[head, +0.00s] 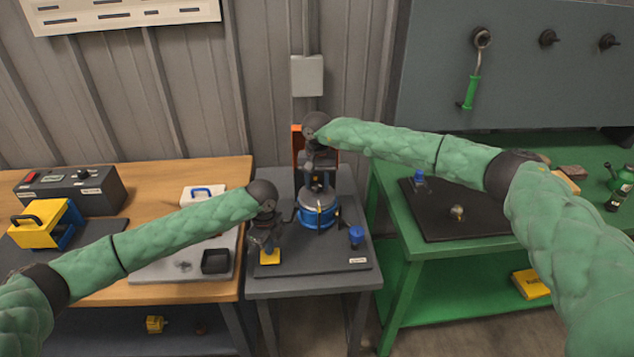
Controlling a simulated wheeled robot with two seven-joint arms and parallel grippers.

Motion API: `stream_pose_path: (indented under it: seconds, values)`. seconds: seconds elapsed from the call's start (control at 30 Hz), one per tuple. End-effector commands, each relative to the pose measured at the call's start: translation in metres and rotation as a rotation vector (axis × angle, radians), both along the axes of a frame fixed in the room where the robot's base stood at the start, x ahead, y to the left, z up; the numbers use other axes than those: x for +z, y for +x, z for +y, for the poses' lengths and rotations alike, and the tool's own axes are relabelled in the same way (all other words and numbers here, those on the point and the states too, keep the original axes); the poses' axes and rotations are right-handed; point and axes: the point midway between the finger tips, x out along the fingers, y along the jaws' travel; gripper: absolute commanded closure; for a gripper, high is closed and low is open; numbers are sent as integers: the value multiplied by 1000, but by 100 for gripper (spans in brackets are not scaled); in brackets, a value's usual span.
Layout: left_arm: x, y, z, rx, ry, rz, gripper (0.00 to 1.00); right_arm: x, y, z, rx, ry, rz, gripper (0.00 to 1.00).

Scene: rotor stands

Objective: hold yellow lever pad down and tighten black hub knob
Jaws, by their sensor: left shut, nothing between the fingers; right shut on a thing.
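The yellow lever pad (270,258) shows at the front left of the dark mat on the middle stand. My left gripper (267,246) is shut and empty, pointing down at the pad; its tips look to be on or just above it. The blue rotor stand (319,217), with a grey top, stands upright in the middle of the mat. My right gripper (318,178) points down over its centre and is shut on the black hub knob, which the fingers mostly hide.
A small blue knob (357,236) stands at the right of the dark mat (310,262). An orange panel (297,145) rises behind the rotor stand. A wooden bench (150,173) is on the left and a green bench (400,228) on the right.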

Motion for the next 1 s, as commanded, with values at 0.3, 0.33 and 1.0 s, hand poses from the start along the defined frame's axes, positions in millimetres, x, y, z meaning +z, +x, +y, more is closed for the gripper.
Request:
stream_pose_path:
  seconds: [0.3,0.33,1.0]
  values:
    - [0,0,0,0,0,0,100,0,0,0,-330,1,0,75]
    - [0,0,0,0,0,0,100,0,0,0,-361,0,0,75]
    - [0,0,0,0,0,0,100,0,0,0,-660,0,0,38]
